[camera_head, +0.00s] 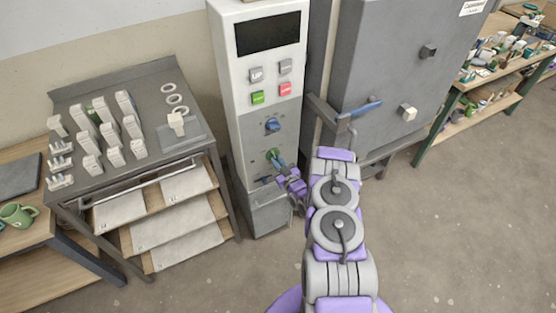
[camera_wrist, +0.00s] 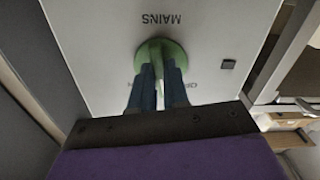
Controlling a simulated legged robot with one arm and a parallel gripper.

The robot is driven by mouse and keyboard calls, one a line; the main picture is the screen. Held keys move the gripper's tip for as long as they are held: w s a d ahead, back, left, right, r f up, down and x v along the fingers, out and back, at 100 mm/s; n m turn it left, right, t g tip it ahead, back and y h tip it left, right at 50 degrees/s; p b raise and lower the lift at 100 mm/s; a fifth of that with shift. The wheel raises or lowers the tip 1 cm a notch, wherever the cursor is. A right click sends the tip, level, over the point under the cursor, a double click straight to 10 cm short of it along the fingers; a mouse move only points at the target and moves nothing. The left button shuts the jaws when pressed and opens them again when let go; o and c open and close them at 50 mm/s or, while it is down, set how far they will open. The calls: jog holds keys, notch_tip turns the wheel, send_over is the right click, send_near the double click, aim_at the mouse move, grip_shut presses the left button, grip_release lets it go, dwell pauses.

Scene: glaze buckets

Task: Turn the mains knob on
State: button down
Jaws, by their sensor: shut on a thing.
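The green mains knob (camera_wrist: 161,50) shows upside down in the wrist view, with the word MAINS printed beside it on the grey panel. In the head view the knob (camera_head: 272,155) is on the lower front of the tall control cabinet (camera_head: 228,85). My gripper (camera_wrist: 160,78) has its blue fingers closed around the knob's raised grip. It also shows in the head view (camera_head: 278,162), reaching the knob from the right. The fingers partly hide the knob and the lettering near it, so I cannot tell which setting it points to.
A blue knob (camera_head: 272,125) sits above the mains knob, below the green (camera_head: 257,97) and red (camera_head: 285,89) buttons. A large grey kiln-like box (camera_head: 385,70) with a handle stands right of the cabinet. A table with white pieces (camera_head: 75,80) stands left. Floor on the right is clear.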

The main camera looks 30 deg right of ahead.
jog(key=m+p, duration=0.1)
jog(key=m, duration=0.4)
jog(key=shift+m, duration=0.3)
jog(key=m, duration=0.5)
jog(key=shift+m, duration=0.4)
jog(key=c, duration=1.1)
grip_release()
jog(key=s+p, duration=0.1)
jog(key=s, duration=0.4)
jog(key=s+p, duration=0.1)
jog(key=s, duration=0.5)
jog(key=s+p, duration=0.1)
jog(key=s, duration=0.5)
jog(key=shift+s+d, duration=0.15)
jog(key=shift+d, duration=0.2)
jog(key=shift+f, duration=0.1)
